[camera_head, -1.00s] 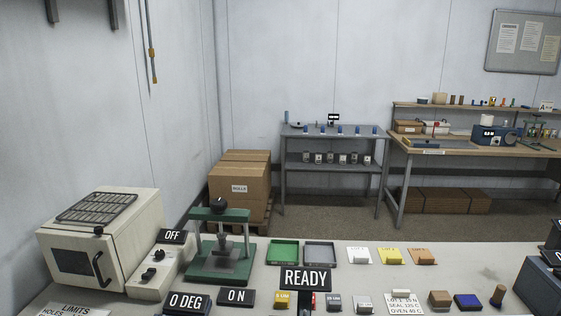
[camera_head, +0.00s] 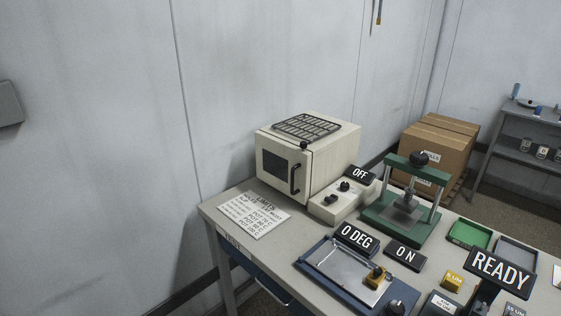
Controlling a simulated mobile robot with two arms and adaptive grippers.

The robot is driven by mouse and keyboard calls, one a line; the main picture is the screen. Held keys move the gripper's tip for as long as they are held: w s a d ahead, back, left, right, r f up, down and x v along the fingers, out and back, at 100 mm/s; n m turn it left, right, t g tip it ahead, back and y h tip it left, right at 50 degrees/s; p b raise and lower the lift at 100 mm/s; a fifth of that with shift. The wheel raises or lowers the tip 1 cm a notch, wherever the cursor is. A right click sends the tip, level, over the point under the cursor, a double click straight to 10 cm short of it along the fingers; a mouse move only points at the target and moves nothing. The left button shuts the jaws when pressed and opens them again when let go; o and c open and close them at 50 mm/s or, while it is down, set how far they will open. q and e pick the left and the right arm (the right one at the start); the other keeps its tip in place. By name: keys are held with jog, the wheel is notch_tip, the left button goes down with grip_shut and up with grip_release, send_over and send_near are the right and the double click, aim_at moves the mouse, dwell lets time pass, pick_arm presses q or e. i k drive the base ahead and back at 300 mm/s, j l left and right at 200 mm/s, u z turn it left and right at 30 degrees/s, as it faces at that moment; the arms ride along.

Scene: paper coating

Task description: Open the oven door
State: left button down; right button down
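The oven (camera_head: 325,168) is a cream box near the back left corner of the table, with a wire rack on its top. Its door (camera_head: 276,171) faces the front left, has a dark window and looks shut. A black vertical handle (camera_head: 295,179) is on the door's right side, and a black knob (camera_head: 304,145) sits at its upper edge. A control box (camera_head: 337,204) with knobs and an OFF sign (camera_head: 359,175) stands to the oven's right. Neither of my grippers is in view.
A printed limits card (camera_head: 253,214) lies in front of the oven door. A green press (camera_head: 403,208) stands right of the control box. A blue-framed coating plate (camera_head: 350,275) is at the front, with 0 DEG, ON and READY signs nearby. The floor left of the table (camera_head: 207,207) is clear.

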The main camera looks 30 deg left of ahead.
aim_at(285, 166)
jog(key=u, duration=1.05)
